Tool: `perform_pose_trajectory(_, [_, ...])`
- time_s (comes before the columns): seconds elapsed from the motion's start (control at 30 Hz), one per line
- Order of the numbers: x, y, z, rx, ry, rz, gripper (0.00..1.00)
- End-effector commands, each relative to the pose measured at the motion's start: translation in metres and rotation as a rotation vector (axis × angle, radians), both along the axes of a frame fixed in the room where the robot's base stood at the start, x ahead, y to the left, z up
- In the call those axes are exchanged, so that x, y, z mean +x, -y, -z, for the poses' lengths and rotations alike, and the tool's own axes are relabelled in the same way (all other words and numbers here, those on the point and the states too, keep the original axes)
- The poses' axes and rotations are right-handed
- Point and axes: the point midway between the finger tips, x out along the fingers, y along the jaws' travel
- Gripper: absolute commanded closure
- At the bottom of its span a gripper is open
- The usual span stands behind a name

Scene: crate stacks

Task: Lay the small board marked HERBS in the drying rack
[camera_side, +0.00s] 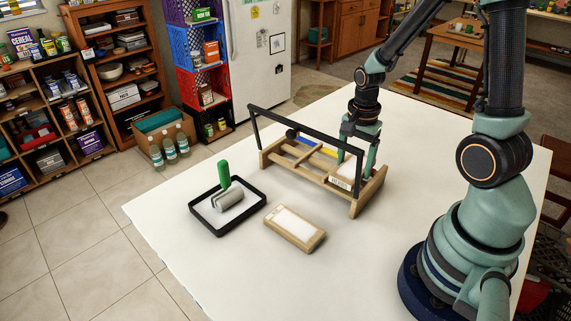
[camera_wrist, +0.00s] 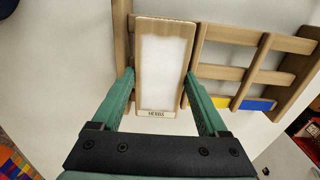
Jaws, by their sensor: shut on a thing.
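The small board marked HERBS (camera_wrist: 162,75) has a pale wooden frame, a white face and its label at the near end in the wrist view. My gripper (camera_wrist: 159,78) is shut on it, one green finger at each long side. In the side view the board (camera_side: 343,182) is at the right end section of the wooden drying rack (camera_side: 371,191), with my gripper (camera_side: 356,168) above it. The rack (camera_wrist: 232,72) shows to the board's right in the wrist view. I cannot tell whether the board rests on the rails or is held just above them.
A black bar (camera_side: 300,128) arches over the rack. A second wooden-framed board (camera_side: 295,228) lies on the white table in front. A black tray (camera_side: 228,206) with a green-handled roller (camera_side: 226,190) stands left.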

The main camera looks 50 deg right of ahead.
Motion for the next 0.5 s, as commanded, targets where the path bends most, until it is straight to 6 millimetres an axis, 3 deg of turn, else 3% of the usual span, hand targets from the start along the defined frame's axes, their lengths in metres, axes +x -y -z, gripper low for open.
perform_pose_trajectory(0.43, [-0.0004,-0.0002,0.0064,0.001,-0.001,0.000,0.82])
perform_pose_trajectory(0.47, [-0.0003,-0.0001,0.0061,0.000,-0.001,0.000,0.12])
perform_pose_trajectory(0.5, [-0.0002,-0.0001,0.0060,0.000,-0.001,0.000,0.00])
